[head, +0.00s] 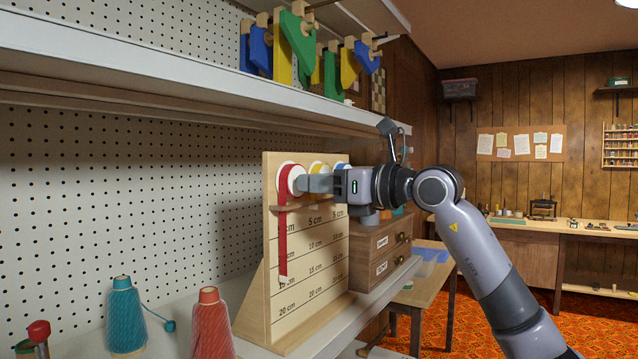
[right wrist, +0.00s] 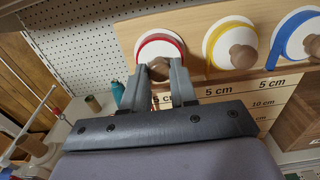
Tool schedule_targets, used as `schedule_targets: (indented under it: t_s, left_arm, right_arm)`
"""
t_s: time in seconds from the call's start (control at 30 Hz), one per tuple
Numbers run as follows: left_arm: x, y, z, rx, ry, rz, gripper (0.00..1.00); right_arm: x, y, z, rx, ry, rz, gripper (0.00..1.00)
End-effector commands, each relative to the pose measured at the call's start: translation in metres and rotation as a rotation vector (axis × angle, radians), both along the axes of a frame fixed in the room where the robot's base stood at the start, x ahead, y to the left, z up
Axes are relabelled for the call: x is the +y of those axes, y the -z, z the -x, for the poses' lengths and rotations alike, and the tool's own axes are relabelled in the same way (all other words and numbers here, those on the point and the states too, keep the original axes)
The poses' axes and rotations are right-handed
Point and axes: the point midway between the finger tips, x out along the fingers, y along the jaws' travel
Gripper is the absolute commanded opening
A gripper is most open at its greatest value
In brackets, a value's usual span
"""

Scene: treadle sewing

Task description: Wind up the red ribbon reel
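The red ribbon reel (head: 291,176) is a white disc with a red rim at the left end of an upright wooden board (head: 268,255). Its red ribbon (head: 283,235) hangs down the board to near the 15 cm line. My right gripper (head: 305,184) reaches the reel from the right. In the right wrist view the reel (right wrist: 160,45) has a wooden knob (right wrist: 158,69) between my two fingertips, which appear to touch its sides. The fingers partly hide the knob. My left gripper is not in view.
A yellow reel (right wrist: 230,43) and a blue reel (right wrist: 297,35) sit close to the right on the same board. Teal (head: 126,318) and red (head: 210,325) thread cones stand at the front left. A drawer box (head: 378,255) is right of the board; a shelf (head: 200,95) runs above.

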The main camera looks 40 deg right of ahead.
Motion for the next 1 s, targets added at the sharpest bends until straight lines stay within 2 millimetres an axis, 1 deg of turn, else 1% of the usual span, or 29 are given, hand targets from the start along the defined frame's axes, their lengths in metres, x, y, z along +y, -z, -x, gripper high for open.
schedule_targets:
  t_s: [0.27,0.47,1.0]
  left_arm:
    - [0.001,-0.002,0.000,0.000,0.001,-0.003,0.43]
    - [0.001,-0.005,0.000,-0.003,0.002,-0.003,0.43]
    - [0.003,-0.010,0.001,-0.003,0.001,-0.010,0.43]
  right_arm:
    - [0.000,0.000,0.000,-0.014,0.000,0.036,0.00]
    - [-0.001,-0.001,0.000,-0.055,0.001,0.136,0.00]
    - [-0.001,-0.001,0.000,-0.245,0.000,0.594,0.00]
